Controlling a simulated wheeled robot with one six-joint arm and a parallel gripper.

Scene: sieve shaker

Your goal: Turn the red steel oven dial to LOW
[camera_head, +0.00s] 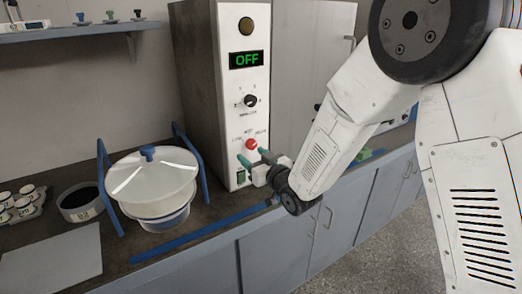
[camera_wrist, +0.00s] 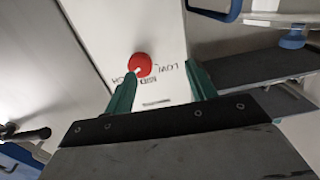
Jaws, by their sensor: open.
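The red dial (camera_head: 251,144) is on the white front panel of the tall grey oven cabinet (camera_head: 246,105), below a black knob. The wrist view shows the red dial (camera_wrist: 141,64) with LOW, MED and HIGH printed around it. A pale pointer mark on its lower left edge seems to lean toward the HIGH side. My gripper (camera_head: 255,157) is just in front of the panel, slightly below the dial. In the wrist view my gripper (camera_wrist: 161,88) has its green fingers spread apart and empty, with the dial beyond the tips, nearer the left finger.
A green-lit OFF display (camera_head: 246,59) and a black knob (camera_head: 246,101) are higher on the panel. A green switch (camera_head: 241,176) is low on the panel. A white-lidded sieve vessel (camera_head: 150,182) with blue posts stands left on the dark worktop. Grey cabinets are below.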

